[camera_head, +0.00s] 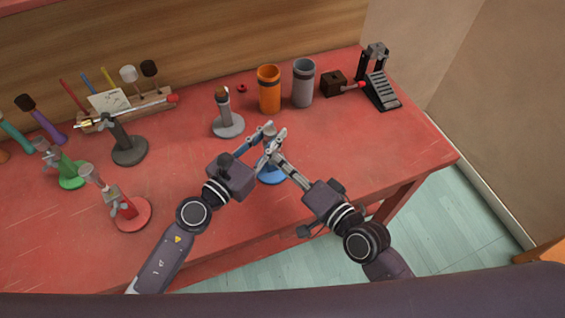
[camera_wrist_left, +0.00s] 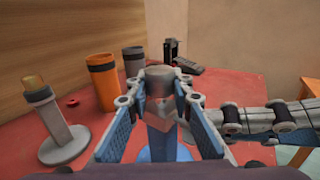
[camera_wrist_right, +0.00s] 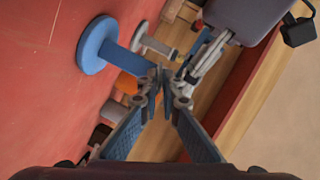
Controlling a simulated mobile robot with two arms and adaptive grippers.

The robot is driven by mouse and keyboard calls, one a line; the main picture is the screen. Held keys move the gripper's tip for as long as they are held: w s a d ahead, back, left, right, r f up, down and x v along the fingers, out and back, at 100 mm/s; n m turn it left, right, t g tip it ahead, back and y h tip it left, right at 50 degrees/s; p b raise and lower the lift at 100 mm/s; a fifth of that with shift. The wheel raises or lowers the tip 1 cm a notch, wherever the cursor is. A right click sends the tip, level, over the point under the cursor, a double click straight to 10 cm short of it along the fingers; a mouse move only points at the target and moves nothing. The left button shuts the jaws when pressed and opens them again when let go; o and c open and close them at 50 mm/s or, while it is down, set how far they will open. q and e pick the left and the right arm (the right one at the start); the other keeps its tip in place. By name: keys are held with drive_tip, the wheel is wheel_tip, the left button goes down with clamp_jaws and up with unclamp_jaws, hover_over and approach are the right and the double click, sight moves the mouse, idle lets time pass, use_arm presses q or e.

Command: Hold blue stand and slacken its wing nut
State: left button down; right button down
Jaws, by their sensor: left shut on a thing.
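The blue stand has a round blue base (camera_head: 271,176) on the red table, near its front edge. Its blue post (camera_wrist_left: 160,143) rises in the left wrist view, with a grey top. My left gripper (camera_head: 267,131) is shut on the upper part of the stand. My right gripper (camera_head: 273,157) comes in from the right, with its fingertips close beside the post. In the right wrist view its fingertips (camera_wrist_right: 164,83) are near each other by the post. Whether they touch anything is unclear. The wing nut is hidden or too small to make out.
Orange (camera_head: 269,92) and grey (camera_head: 303,84) cups, a grey stand (camera_head: 228,125) and a black pedal (camera_head: 383,91) are behind. Red (camera_head: 132,215), green (camera_head: 72,174) and dark (camera_head: 130,151) stands are at left. Bare table lies at right.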

drive_tip(key=shift+s+a+r+n+g+h, duration=0.15)
drive_tip(key=shift+n+h, duration=0.65)
drive_tip(key=shift+n, duration=0.6)
drive_tip(key=shift+a+n+g+h, duration=0.15)
drive_tip(key=shift+n+h, duration=0.65)
drive_tip(key=shift+n, duration=0.6)
drive_tip(key=shift+d, duration=0.1)
drive_tip(key=c, duration=2.4)
unclamp_jaws()
drive_tip(key=v, duration=1.2)
